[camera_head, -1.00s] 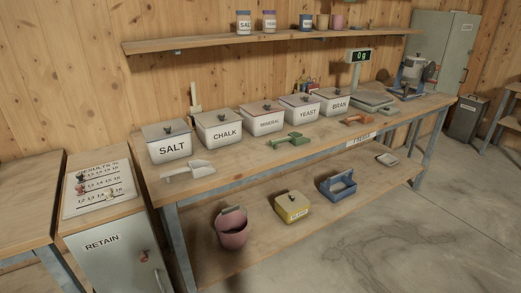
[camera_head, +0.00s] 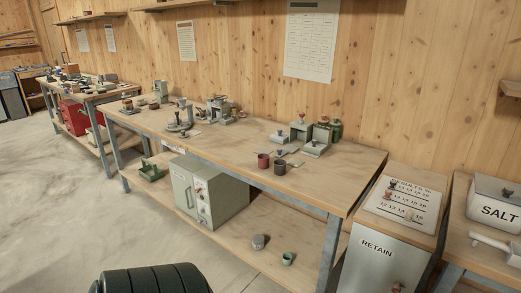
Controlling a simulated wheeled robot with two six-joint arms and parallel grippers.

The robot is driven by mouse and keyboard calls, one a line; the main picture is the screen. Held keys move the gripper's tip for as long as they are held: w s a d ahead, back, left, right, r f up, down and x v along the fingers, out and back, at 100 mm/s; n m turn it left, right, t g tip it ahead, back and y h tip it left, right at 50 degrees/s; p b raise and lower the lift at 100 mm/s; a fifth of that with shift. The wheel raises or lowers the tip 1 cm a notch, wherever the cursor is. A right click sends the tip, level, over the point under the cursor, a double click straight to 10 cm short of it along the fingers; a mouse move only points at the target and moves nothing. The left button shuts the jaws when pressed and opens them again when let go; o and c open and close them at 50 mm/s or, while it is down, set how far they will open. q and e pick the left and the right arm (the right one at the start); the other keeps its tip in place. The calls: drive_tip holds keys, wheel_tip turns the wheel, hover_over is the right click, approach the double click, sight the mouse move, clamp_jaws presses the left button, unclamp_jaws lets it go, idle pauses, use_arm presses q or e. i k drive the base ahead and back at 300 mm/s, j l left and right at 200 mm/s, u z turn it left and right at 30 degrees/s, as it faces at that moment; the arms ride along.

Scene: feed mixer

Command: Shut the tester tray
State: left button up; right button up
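A small grey-green unit with a red knob (camera_head: 301,130) stands at the back right of the middle workbench. A pale, flat tray-like piece with a dark knob (camera_head: 313,149) sits low in front of it. It could be the tester tray standing out of its unit, but it is too small to be sure or to tell how far open it is. Neither of my grippers shows in this view.
On the middle bench (camera_head: 345,185), a red cup (camera_head: 263,161) and a dark cup (camera_head: 280,167) stand near the front edge. Green jars (camera_head: 335,130) stand beside the unit. The retain cabinet (camera_head: 375,262) adjoins at right. Open floor lies at left (camera_head: 70,200).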

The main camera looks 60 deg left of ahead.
sight(291, 149)
drive_tip(key=k+l+u, duration=0.1)
drive_tip(key=u, duration=1.6)
drive_tip(key=i, duration=0.15)
